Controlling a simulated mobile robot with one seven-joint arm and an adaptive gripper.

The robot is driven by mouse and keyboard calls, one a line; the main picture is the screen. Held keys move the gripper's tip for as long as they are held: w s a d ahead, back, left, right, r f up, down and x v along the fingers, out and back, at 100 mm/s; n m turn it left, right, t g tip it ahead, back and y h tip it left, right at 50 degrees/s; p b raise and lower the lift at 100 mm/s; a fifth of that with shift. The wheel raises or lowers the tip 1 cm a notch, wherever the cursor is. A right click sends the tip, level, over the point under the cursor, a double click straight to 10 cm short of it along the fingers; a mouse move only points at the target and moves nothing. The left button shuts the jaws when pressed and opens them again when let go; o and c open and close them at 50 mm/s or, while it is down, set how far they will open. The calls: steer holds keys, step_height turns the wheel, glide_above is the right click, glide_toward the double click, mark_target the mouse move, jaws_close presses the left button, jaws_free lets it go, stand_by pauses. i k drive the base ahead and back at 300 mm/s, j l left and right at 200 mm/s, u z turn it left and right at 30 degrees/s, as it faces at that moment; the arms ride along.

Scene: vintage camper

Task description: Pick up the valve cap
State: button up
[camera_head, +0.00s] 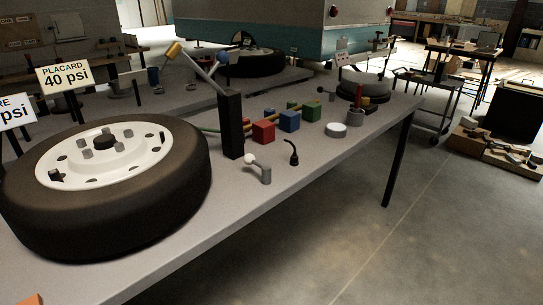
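I cannot pick out the valve cap for certain. The large wheel (105,235) lies flat at the left of the grey workbench, with a dark tyre and a white rim (85,146). A small dark piece (55,175) stands on the near-left part of the rim, and another small dark piece (162,136) shows at its right edge; either may be the cap or its valve stem, too small to tell. My gripper is not in view.
A black post (231,125) with angled levers stands right of the wheel. The bench's front edge (290,196) meets open floor.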

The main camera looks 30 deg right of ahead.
mark_target(294, 162)
steer(key=l+u, duration=0.35)
steer(key=l, duration=0.85)
steer(key=l+u, duration=0.1)
steer(key=l, duration=0.5)
steer(key=k+l, duration=0.1)
steer(key=l, duration=1.25)
steer(key=k+l, duration=0.1)
steer(key=l, duration=0.6)
steer(key=k+l+u, duration=0.1)
steer(key=l, duration=0.65)
